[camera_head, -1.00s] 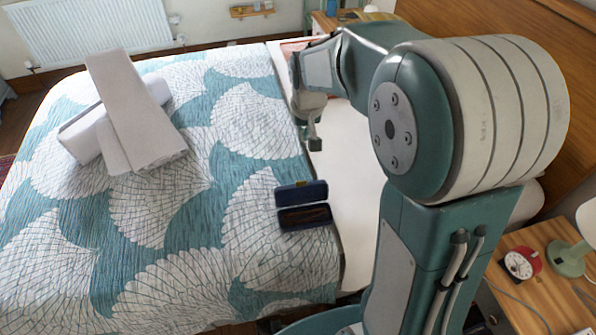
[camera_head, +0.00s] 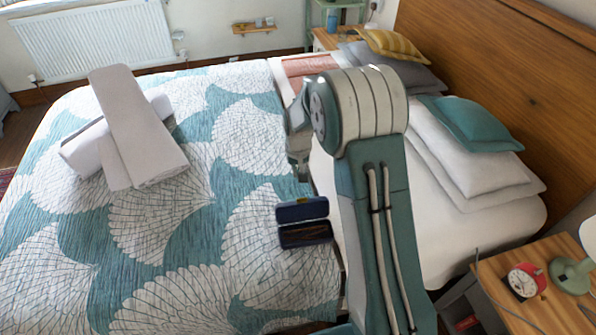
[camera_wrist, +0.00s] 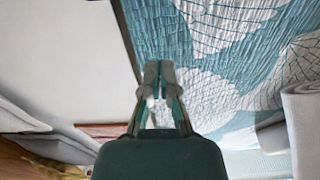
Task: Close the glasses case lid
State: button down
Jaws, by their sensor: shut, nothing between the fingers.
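The glasses case (camera_head: 305,240) is dark navy with a brownish inside. It lies on the patterned bedspread near its right edge in the head view. Its lid (camera_head: 302,210) stands open along the far side. My gripper (camera_wrist: 158,68) is shut and empty in the wrist view, pointing over the bedspread. In the head view my gripper (camera_head: 301,168) hangs beyond the case, apart from the lid, partly hidden by my arm. The case does not show in the wrist view.
Rolled and folded towels (camera_head: 135,130) lie on the bed at the left. Pillows (camera_head: 470,140) lie at the right by the headboard. A nightstand (camera_head: 530,300) with a red clock (camera_head: 526,280) is at the lower right. The bedspread left of the case is clear.

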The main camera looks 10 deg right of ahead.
aim_at(302, 208)
jog(key=s+f, duration=0.3)
jog(key=f, duration=0.2)
jog(key=shift+s, duration=0.2)
dwell(0.3)
